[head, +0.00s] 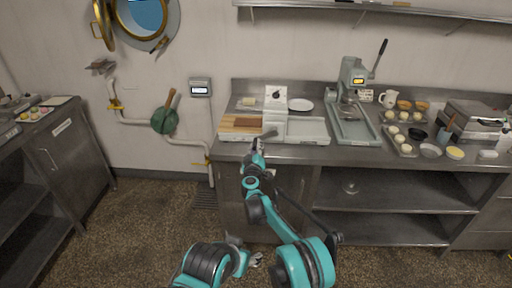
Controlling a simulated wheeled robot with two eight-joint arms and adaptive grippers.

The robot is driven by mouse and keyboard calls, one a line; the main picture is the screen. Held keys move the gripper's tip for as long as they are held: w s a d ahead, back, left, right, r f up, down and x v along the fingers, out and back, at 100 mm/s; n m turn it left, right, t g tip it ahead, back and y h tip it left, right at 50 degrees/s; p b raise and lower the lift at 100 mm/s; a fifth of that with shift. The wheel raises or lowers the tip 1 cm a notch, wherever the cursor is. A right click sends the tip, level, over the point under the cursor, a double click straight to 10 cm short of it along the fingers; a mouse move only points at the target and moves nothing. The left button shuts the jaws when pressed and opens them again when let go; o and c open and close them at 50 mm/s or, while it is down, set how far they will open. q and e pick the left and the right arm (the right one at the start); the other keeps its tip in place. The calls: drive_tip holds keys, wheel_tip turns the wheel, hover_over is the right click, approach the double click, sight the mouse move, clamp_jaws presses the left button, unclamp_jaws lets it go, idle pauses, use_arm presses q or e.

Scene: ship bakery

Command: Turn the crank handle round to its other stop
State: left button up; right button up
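A white machine (276,97) with a dark knob on its face stands on the steel counter. A short dark bar (268,134), which looks like the crank handle, sticks out at its front left, above the counter's front edge. My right gripper (258,147) is just below and left of this bar, its arm reaching up from below. The fingers are small here, and I cannot tell whether they touch the bar or are open. My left gripper (256,261) seems to hang low over the floor, mostly hidden by my arm links.
A lever press (354,78) stands further right, beside bowls and dough trays. A shelf (330,8) runs along the wall above. The floor before the counter is clear.

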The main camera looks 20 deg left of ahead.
drive_tip(key=o, duration=0.3)
drive_tip(key=v, duration=0.7)
drive_tip(key=shift+s, duration=0.25)
drive_tip(key=shift+d, duration=0.1)
